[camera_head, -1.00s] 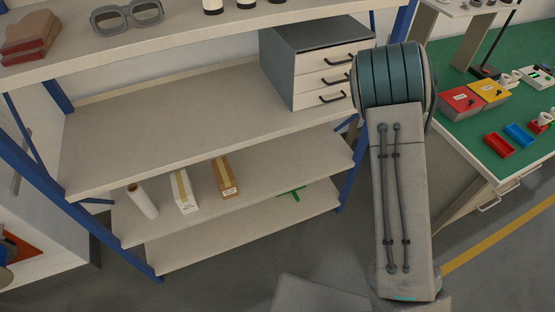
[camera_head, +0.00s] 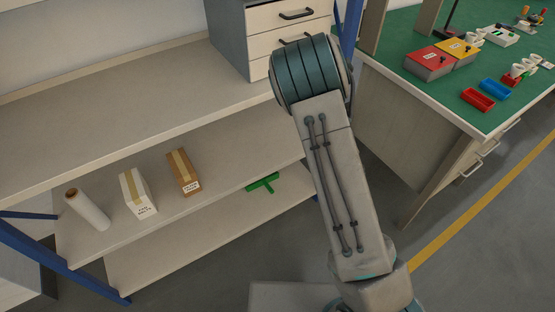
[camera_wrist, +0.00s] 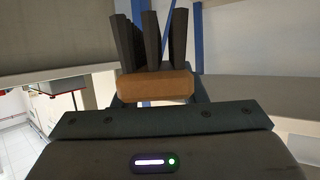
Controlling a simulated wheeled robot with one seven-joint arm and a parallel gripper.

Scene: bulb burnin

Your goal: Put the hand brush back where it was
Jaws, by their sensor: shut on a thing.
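My gripper (camera_wrist: 153,42) shows in the wrist view, shut on a tan, wood-coloured piece (camera_wrist: 155,88) that looks like part of the hand brush. Dark upright prongs rise beyond the tan piece; I cannot tell which are fingers and which belong to the brush. The rest of the brush is hidden. In the head view my arm stands in front of the shelving, and its gripper end is out of sight. The middle shelf (camera_head: 120,115) is bare at its left and centre.
A grey drawer unit (camera_head: 228,38) stands on the middle shelf. Below are a white roll (camera_head: 87,210), a white box (camera_head: 137,193), a brown box (camera_head: 184,173) and a green T-shaped thing (camera_head: 263,183). A green-topped bench (camera_head: 440,95) with bins stands at right. Grey floor lies between.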

